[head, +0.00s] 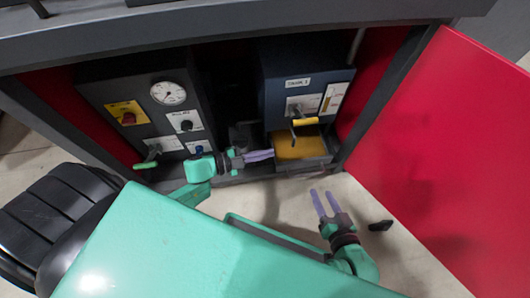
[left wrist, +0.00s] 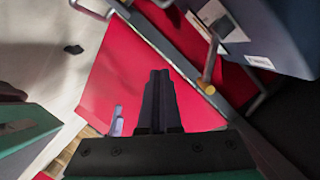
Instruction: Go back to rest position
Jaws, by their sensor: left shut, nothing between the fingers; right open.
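My left gripper (head: 260,156) is shut and empty in the head view. It points right, in front of the dark cabinet opening and left of a yellow block or tray content (head: 298,147). Its closed fingers also show in the left wrist view (left wrist: 158,88), with red panel behind them. My right gripper (head: 319,203) is open and empty. It is lower right in the head view, over the pale floor and below the cabinet's front edge. Its fingers point up and stand apart. A small part of a purple-grey finger shows in the left wrist view (left wrist: 117,120).
A left control box carries a gauge (head: 168,93), a red button on yellow (head: 128,118) and a green-handled lever (head: 146,164). A blue-grey box (head: 288,68) has a yellow-handled lever (head: 305,121). A red door (head: 450,150) stands open at right. A black object (head: 380,226) lies on the floor.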

